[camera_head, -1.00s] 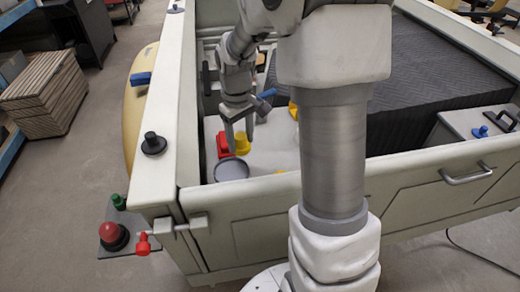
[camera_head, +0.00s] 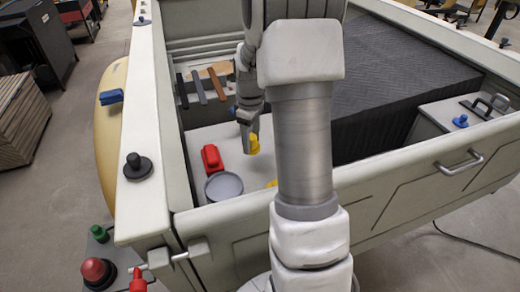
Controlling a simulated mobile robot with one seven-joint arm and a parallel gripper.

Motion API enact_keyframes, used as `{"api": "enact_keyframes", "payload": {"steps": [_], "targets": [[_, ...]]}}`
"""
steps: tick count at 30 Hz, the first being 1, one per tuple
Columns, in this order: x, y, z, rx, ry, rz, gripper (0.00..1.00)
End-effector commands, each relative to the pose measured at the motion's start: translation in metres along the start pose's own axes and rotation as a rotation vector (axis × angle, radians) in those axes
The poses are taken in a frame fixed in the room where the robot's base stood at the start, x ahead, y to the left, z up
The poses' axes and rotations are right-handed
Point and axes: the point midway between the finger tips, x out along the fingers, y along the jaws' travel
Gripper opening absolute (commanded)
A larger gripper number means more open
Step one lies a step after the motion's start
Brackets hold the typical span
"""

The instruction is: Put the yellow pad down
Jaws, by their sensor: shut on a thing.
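The yellow pad (camera_head: 253,146) shows at the lower end of my gripper (camera_head: 250,137), inside the open-topped pale shell. My gripper points down and is shut on the pad. My arm hides part of the gripper and the space to its right. I cannot tell whether the pad touches the pale floor (camera_head: 197,138) of the shell.
A red object (camera_head: 211,158) and a round grey dish (camera_head: 223,186) lie left of the pad. Another small yellow piece (camera_head: 271,184) is near the front wall. Dark and brown strips (camera_head: 199,86) are farther back. A large dark block (camera_head: 400,80) fills the right side.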

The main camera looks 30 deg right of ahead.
Motion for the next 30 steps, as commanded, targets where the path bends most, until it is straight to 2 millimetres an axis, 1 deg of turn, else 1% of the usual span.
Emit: {"api": "enact_keyframes", "payload": {"steps": [1,3,7,11,18,26,29,30], "targets": [[0.006,0.009,0.005,0.005,-0.002,-0.003,0.16],[0.012,0.018,0.009,0.003,-0.001,-0.002,0.16],[0.019,0.029,0.014,0.001,0.0,0.0,0.16],[0.026,0.03,0.015,0.0,-0.001,-0.002,0.16],[0.059,0.029,0.015,0.0,-0.002,-0.002,0.16],[0.06,0.03,0.014,0.0,0.0,0.0,0.16],[0.064,0.03,0.014,0.0,0.0,0.0,0.16],[0.063,0.03,0.014,0.0,0.0,0.0,0.66]]}}
